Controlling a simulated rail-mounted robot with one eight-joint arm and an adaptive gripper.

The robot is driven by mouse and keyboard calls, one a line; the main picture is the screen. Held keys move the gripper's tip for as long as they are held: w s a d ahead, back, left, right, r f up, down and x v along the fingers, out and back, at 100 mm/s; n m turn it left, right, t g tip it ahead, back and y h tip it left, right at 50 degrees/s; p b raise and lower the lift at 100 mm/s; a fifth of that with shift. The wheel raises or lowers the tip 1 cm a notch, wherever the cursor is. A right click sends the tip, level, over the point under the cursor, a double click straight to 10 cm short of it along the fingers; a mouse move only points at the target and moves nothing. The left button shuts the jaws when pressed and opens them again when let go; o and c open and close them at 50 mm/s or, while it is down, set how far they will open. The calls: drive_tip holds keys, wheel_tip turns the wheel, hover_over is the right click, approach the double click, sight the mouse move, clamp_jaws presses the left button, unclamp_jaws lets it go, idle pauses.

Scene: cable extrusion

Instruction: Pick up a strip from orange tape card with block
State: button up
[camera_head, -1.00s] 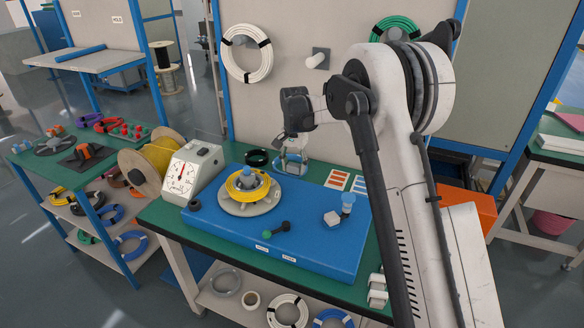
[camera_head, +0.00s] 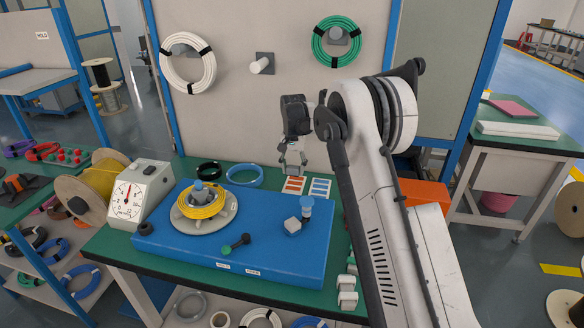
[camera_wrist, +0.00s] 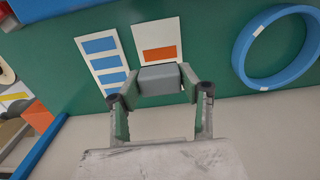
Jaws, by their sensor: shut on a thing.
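My gripper (camera_head: 291,170) is shut on a small grey block (camera_wrist: 160,79), which sits between the two fingers in the wrist view (camera_wrist: 161,90). The orange tape card (camera_wrist: 157,31), white with orange strips, lies on the green table top. The block is over the card's near part and hides it; one orange strip (camera_wrist: 159,54) shows just beyond the block. I cannot tell whether the block touches the card. In the head view the orange tape card (camera_head: 293,186) is right below my gripper.
A white card with blue strips (camera_head: 319,188) lies beside the orange one. A blue cable ring (camera_head: 244,175) lies to the left. The blue platform (camera_head: 270,256) in front carries a yellow coil (camera_head: 203,204) and a blue-topped post (camera_head: 306,208). The panel (camera_head: 270,110) stands behind.

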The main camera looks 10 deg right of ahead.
sight(293, 189)
drive_tip(key=shift+f+b, duration=0.8)
drive_tip(key=shift+f, duration=1.85)
drive_tip(key=shift+f+b, duration=0.6)
drive_tip(key=shift+f, duration=0.1)
drive_tip(key=shift+r, duration=0.15)
drive_tip(key=shift+r+p, duration=1.55)
drive_tip(key=shift+r, duration=2.35)
